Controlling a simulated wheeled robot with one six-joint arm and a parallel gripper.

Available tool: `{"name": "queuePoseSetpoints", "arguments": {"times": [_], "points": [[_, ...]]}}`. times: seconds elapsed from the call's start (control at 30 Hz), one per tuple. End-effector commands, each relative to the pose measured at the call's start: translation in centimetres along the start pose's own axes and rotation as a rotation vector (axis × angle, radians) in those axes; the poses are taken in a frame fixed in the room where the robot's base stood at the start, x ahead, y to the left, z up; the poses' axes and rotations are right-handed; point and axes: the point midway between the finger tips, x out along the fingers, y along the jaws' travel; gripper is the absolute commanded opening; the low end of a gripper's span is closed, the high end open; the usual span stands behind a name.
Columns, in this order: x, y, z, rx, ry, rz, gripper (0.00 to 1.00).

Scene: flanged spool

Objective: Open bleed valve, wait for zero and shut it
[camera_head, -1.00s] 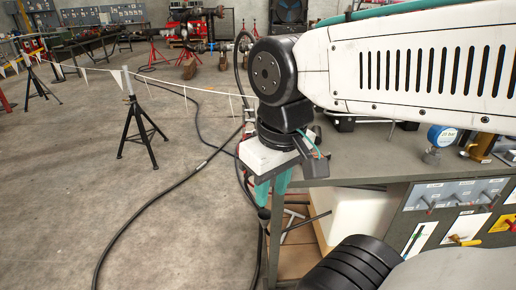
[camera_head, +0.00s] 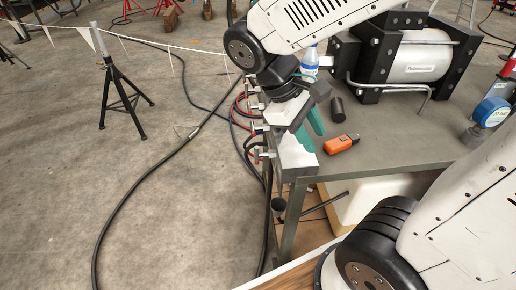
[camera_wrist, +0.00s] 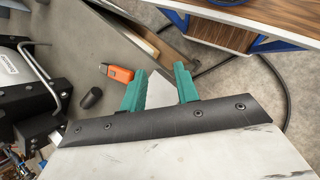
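My gripper (camera_head: 311,128) is at the bench's left edge, pointing down, with green fingers. In the wrist view its fingers (camera_wrist: 160,72) stand apart, and a pale block (camera_wrist: 161,92) shows between and beyond them; contact cannot be told. A row of small metal fittings with red and black hoses (camera_head: 256,128) runs along the bench's left side, partly behind my gripper. I cannot tell which fitting is the bleed valve. A blue-rimmed gauge (camera_head: 491,111) stands at the right of the bench; its reading is not legible.
On the grey bench (camera_head: 400,140) lie an orange handheld device (camera_head: 341,144) and a black cylinder (camera_head: 338,110). A black-framed pump (camera_head: 405,58) and a bottle (camera_head: 309,60) stand behind. A black stand (camera_head: 122,95) holds a barrier line at left; a thick hose crosses the floor.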

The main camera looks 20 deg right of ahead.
Motion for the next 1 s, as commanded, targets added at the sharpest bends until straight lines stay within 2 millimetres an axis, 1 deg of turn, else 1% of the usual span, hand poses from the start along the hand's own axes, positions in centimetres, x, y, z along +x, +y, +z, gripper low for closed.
{"name": "queuePoseSetpoints", "arguments": {"times": [0.03, 0.13, 0.27, 0.37, 0.4, 0.47, 0.5, 0.6, 0.7, 0.8, 0.9, 1.0], "points": [[0.3, 0.0, -1.5, -0.072, -0.066, 0.056, 0.31], [0.8, 0.1, -4.0, -0.200, -0.181, 0.174, 0.31], [1.4, -0.3, -7.8, -0.363, -0.321, 0.337, 0.31], [1.9, -1.1, -10.9, -0.487, -0.425, 0.471, 0.31], [2.2, -1.5, -12.2, -0.534, -0.464, 0.526, 0.31], [2.6, -2.4, -14.2, -0.605, -0.521, 0.611, 0.31], [2.9, -3.0, -15.5, -0.650, -0.556, 0.665, 0.31], [3.8, -4.6, -18.3, -0.748, -0.632, 0.792, 0.31], [4.5, -6.2, -20.4, -0.823, -0.688, 0.895, 0.31], [5.1, -7.3, -21.9, -0.871, -0.725, 0.965, 0.31], [5.5, -7.9, -22.6, -0.897, -0.744, 1.003, 0.31], [5.8, -7.5, -22.8, -0.904, -0.750, 1.016, 0.31]]}}
